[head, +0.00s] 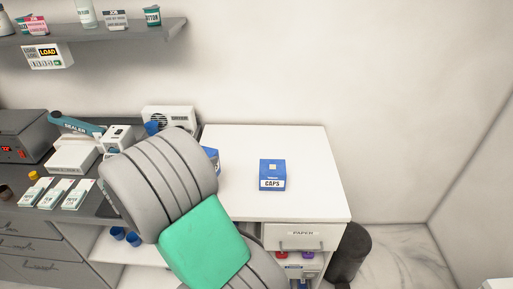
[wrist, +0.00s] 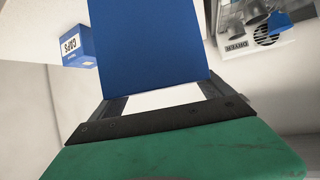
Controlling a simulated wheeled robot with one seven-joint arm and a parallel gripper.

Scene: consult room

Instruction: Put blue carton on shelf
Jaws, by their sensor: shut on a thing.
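My gripper (wrist: 162,98) is shut on a blue carton (wrist: 145,45), which fills the upper middle of the wrist view between the dark fingers. In the head view my arm hides the gripper, and only a blue sliver of what looks like this carton (head: 214,159) shows beside the arm, over the left of the white cabinet top. A second blue carton marked CAPS, with a white label (head: 272,175), stands upright on the cabinet top, apart from my gripper; it also shows in the wrist view (wrist: 77,47). A grey wall shelf (head: 120,31) is at the upper left.
The wall shelf bears several small containers, with a LOAD box (head: 47,55) below it. The white cabinet top (head: 305,145) is mostly clear. A sealer (head: 78,150), a grey device (head: 25,135) and several packets crowd the left counter. A dark bin (head: 350,252) stands right.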

